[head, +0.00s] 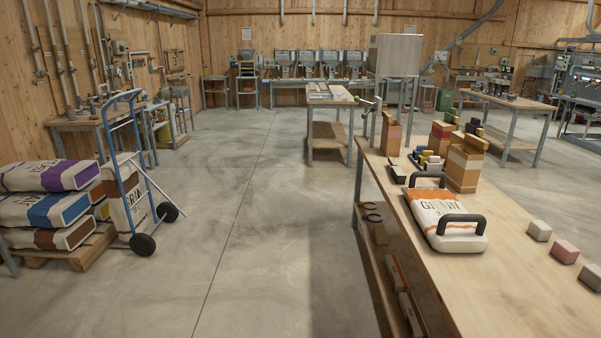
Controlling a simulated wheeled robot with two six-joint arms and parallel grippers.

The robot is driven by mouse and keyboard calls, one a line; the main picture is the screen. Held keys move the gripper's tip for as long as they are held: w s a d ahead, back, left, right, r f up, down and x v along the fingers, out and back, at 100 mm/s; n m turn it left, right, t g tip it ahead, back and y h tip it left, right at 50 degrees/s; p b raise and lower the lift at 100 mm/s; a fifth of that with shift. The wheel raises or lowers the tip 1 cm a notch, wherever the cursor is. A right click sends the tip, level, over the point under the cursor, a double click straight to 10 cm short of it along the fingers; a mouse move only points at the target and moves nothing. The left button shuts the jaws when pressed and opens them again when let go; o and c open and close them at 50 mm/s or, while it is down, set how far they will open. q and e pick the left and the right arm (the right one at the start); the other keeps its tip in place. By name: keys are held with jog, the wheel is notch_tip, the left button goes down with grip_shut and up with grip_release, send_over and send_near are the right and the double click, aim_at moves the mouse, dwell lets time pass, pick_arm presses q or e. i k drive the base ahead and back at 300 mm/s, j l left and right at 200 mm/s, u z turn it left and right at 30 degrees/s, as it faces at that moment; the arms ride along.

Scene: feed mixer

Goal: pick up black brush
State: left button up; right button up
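I cannot make out a black brush for certain. A small dark object (397,174) lies on the long wooden table (520,285) at its left edge, too small to identify. On the shelf under that table lie long narrow pieces, one reddish (396,272) and one darker (411,314); they could be brushes, but I cannot tell. Neither of my grippers is in view.
A white and orange bag with black handles (445,216) lies on the table, with paper bags (464,165) behind and small blocks (565,251) to the right. A blue hand truck (130,170) and stacked sacks (47,209) stand left. The middle floor is clear.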

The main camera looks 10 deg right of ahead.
aim_at(399, 175)
jog(key=i+j+z, duration=0.1)
jog(key=i, duration=1.55)
